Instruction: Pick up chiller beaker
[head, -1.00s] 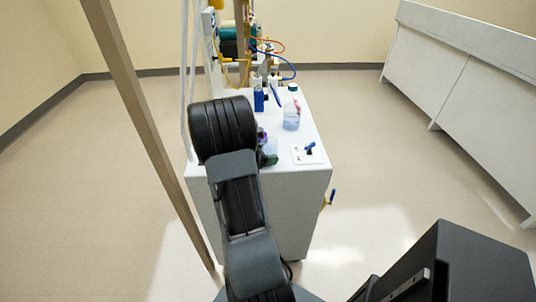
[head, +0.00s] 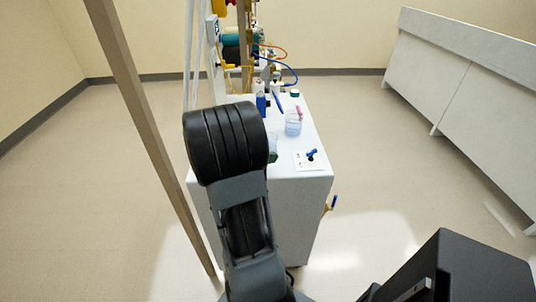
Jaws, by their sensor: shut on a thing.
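A clear beaker with pale blue liquid (head: 293,124) stands upright on the white cabinet top (head: 308,137). A second vessel with dark green contents (head: 272,150) shows only as a sliver at the right edge of my black arm, and the rest of it is hidden. I cannot tell which of these is the chiller beaker. My gripper is hidden behind my own arm, so its fingers and anything between them do not show.
A blue bottle (head: 261,103) and a green-capped bottle (head: 295,94) stand farther back, near tubing and fittings. A white plate with a blue-handled valve (head: 311,155) lies at the front right. A brown post (head: 146,130) rises at the left. A long white bench (head: 455,85) stands right.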

